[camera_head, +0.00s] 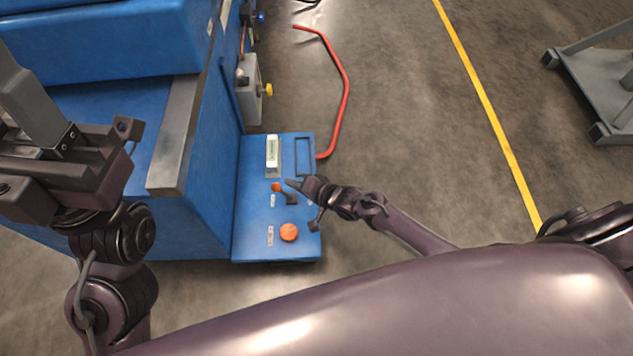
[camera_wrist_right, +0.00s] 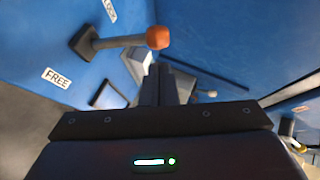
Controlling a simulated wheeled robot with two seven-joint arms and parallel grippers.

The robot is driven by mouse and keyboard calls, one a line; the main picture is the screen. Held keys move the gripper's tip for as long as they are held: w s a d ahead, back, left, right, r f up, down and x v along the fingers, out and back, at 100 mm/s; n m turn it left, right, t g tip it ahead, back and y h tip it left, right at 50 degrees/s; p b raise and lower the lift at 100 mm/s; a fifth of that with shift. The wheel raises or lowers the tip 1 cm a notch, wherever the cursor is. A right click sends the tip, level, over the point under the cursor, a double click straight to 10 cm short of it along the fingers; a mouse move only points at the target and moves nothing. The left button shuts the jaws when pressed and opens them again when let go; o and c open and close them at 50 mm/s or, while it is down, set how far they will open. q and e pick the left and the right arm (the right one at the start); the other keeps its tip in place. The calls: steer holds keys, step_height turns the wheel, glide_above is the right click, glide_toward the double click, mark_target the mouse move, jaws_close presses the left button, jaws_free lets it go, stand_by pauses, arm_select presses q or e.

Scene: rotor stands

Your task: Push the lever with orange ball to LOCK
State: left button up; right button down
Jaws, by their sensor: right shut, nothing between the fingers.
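The lever's orange ball (camera_head: 277,187) is on the blue panel in the head view, with its dark base (camera_head: 291,199) beside it. In the wrist view the orange ball (camera_wrist_right: 158,37) tops a grey shaft rising from a dark base (camera_wrist_right: 85,42). A FREE label (camera_wrist_right: 57,77) and a partly cut-off LOCK label (camera_wrist_right: 110,10) lie on opposite sides of that base. My right gripper (camera_head: 289,183) is shut and empty, its fingertips (camera_wrist_right: 165,68) close to the ball; contact cannot be told. My left gripper (camera_head: 35,105) is at the left, away from the lever; its jaw opening is unclear.
A larger orange knob (camera_head: 289,232) sits on the panel (camera_head: 250,215) nearer me. A white-and-grey switch box (camera_head: 273,155) stands farther back. The big blue machine (camera_head: 205,150) borders the panel's left.

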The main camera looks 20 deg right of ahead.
steer(key=shift+w+a+p, duration=0.15)
steer(key=shift+a+p, duration=0.05)
steer(key=shift+a, duration=0.4)
steer(key=shift+w+a+p, duration=0.15)
steer(key=shift+a+p, duration=0.05)
steer(key=shift+a, duration=0.35)
steer(key=shift+a, duration=0.15)
